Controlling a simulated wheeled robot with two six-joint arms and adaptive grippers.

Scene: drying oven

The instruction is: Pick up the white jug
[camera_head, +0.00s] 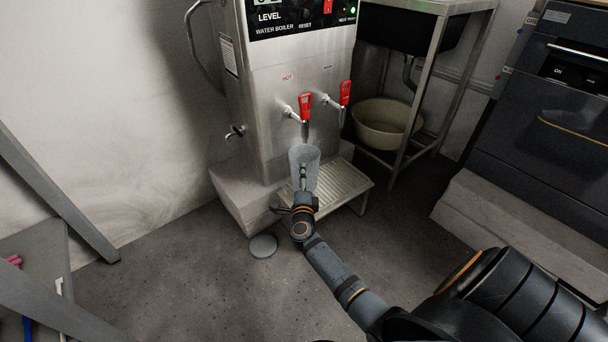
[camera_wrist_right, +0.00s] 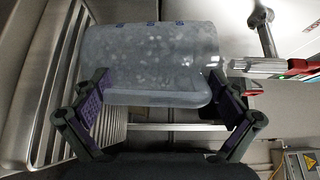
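The jug (camera_head: 304,158) is pale and see-through. It stands upright below the left red-handled tap of the water boiler, over the slatted drip tray (camera_head: 352,180). My right gripper (camera_head: 301,194) is at the jug's near side and hides its lower part. In the right wrist view the jug (camera_wrist_right: 150,50) lies sideways across the picture, between the spread fingers of my right gripper (camera_wrist_right: 168,105). The fingers are wide apart, one near each end of the jug; I cannot tell whether they touch it. My left gripper is not in view.
The steel water boiler (camera_head: 285,85) stands on a pale block behind the jug, with red tap handles (camera_head: 305,105) just above it. A beige basin (camera_head: 385,123) sits under a sink at the right. A round grey disc (camera_head: 263,246) lies on the floor.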

